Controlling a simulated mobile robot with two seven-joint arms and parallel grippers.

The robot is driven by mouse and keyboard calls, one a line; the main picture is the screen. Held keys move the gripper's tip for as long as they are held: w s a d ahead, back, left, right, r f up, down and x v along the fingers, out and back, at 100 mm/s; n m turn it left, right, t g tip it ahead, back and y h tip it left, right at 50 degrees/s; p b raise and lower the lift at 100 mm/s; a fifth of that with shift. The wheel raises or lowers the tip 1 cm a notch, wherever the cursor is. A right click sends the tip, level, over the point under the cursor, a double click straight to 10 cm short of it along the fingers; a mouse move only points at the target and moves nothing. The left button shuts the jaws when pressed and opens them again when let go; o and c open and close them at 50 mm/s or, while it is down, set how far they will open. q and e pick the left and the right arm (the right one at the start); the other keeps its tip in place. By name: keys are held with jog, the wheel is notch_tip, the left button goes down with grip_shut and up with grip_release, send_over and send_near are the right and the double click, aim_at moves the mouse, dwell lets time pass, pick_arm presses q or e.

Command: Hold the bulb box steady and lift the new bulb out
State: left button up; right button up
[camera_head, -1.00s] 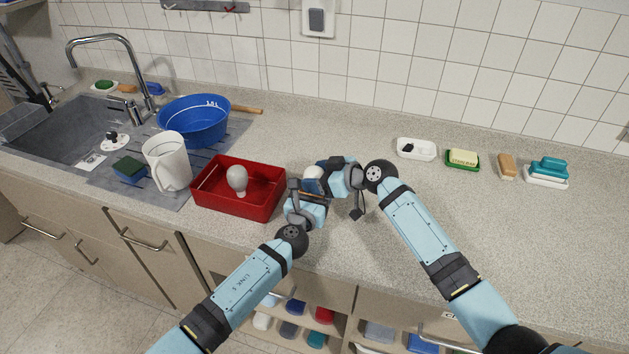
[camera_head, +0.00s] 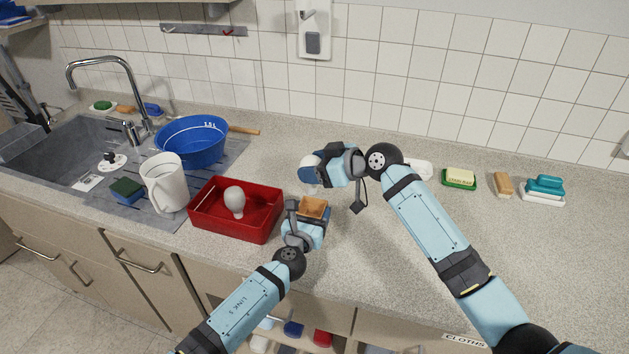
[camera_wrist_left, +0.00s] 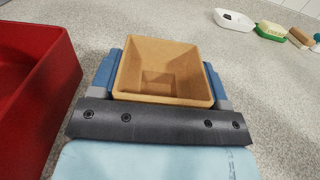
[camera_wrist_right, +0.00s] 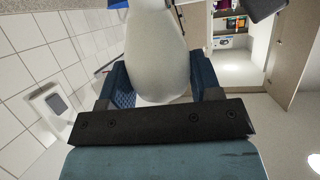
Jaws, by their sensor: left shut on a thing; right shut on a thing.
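The bulb box (camera_head: 313,207) is a small open brown box on the counter, and its inside looks empty in the left wrist view (camera_wrist_left: 168,52). My left gripper (camera_head: 308,215) is shut on the box, with a finger on each side of it. The new bulb (camera_head: 309,165) is white and is held above and behind the box, clear of it. My right gripper (camera_head: 318,172) is shut on the bulb. In the right wrist view the bulb (camera_wrist_right: 158,45) sits between the two blue finger pads. A second, greyish bulb (camera_head: 235,199) rests in the red tray (camera_head: 262,229).
The red tray is just left of the box. A white pitcher (camera_head: 165,184), a blue basin (camera_head: 192,143) and the sink (camera_head: 50,160) are farther left. The counter to the right is mostly clear.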

jog(key=shift+r, duration=0.3)
pick_arm(q)
jog(key=o, duration=1)
